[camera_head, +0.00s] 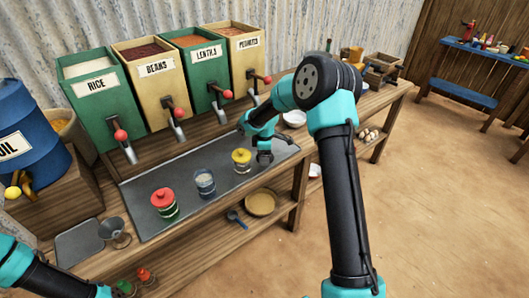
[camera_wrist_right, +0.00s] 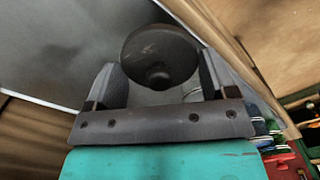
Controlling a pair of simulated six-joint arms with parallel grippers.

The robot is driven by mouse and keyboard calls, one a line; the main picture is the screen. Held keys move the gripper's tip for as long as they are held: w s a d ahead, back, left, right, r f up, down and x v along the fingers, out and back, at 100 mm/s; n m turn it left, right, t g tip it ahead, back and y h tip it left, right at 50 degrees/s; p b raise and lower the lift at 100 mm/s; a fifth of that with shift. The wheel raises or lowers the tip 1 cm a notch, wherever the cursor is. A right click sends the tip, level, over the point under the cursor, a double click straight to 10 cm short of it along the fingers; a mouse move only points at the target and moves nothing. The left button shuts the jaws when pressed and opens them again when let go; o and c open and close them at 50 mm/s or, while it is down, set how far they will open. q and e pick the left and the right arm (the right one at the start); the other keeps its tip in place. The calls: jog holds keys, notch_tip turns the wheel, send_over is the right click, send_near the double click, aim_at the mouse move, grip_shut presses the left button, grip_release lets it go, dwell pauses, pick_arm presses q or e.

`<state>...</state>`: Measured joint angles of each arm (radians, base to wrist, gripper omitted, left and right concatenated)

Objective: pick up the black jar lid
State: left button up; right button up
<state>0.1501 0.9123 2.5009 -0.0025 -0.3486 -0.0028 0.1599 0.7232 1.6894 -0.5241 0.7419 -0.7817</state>
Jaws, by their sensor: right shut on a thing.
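The black jar lid (camera_wrist_right: 160,57) is a dark round disc with a knob in the right wrist view. It sits between the two fingers of my right gripper (camera_wrist_right: 160,85), which is shut on it. In the head view my right gripper (camera_head: 264,157) is at the right end of the metal tray, just right of the yellow-lidded jar (camera_head: 241,161). The lid is too small and covered there to make out clearly. A pale curved edge shows beside the lid in the wrist view; I cannot tell whether a jar is under it. My left gripper is out of view.
A red-lidded jar (camera_head: 164,203) and a lidless glass jar (camera_head: 205,183) stand on the metal tray (camera_head: 142,190). Dispensers with red-knobbed spouts line the back. A metal funnel (camera_head: 114,232) is at the front left. A white bowl (camera_head: 294,118) is behind my right arm.

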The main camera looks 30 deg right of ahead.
jog(key=s+a+r, duration=0.1)
jog(key=s+a, duration=0.6)
jog(key=s, duration=0.4)
jog(key=shift+d+r, duration=0.1)
jog(key=shift+r, duration=0.05)
